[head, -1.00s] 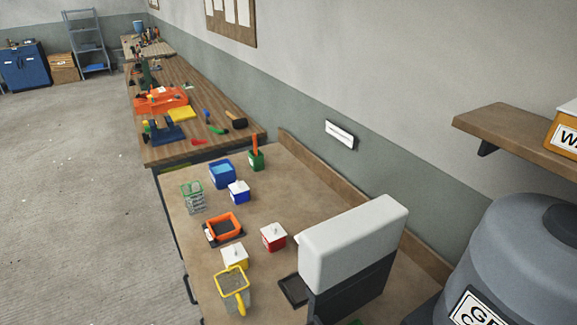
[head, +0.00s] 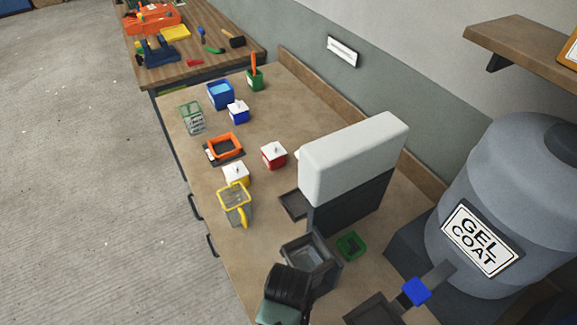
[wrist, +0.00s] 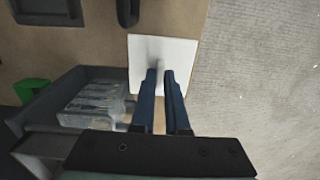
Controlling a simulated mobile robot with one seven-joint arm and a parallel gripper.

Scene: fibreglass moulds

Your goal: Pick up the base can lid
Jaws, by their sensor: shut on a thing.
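A white square lid (wrist: 178,52) shows at the top middle of the wrist view, near the bench's edge. My gripper (wrist: 163,72) is over it, with its two dark blue fingers close together on the lid's middle. The fingertips hide what they grip there. In the head view, my gripper's black body (head: 288,288) is at the bottom, beside a dark square container (head: 310,256). The lid and the fingers are not visible in that view. I cannot tell whether the lid is lifted.
The dark container (wrist: 45,108) also shows in the wrist view, with a clear thing inside. A green dish (head: 350,245) is beside it. Red (head: 273,156), yellow (head: 236,173) and blue (head: 238,112) cans with white lids stand farther back. A gel coat drum (head: 500,210) stands right.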

